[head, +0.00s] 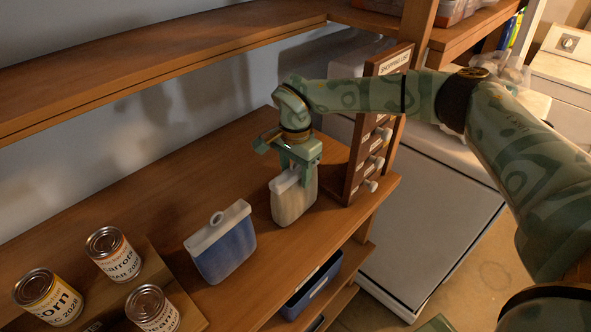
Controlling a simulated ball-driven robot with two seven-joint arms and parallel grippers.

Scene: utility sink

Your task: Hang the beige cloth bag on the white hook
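The beige cloth bag (294,206) has a white top band and appears upright on the wooden shelf, near its front edge. My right gripper (295,172) points down at the bag's top, with its fingers at the white band. The fingers hide part of the band, and I cannot tell whether they are clamped on it. Several white hooks (376,162) stick out from a dark wooden board (360,150) labelled as a shopping list, right of the bag. My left gripper is not in view.
A blue bag (226,246) with a white band and ring stands left of the beige one. Several cans (113,253) stand at the lower left. An upper shelf (150,65) runs along the wall. A white appliance (430,220) stands right of the board.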

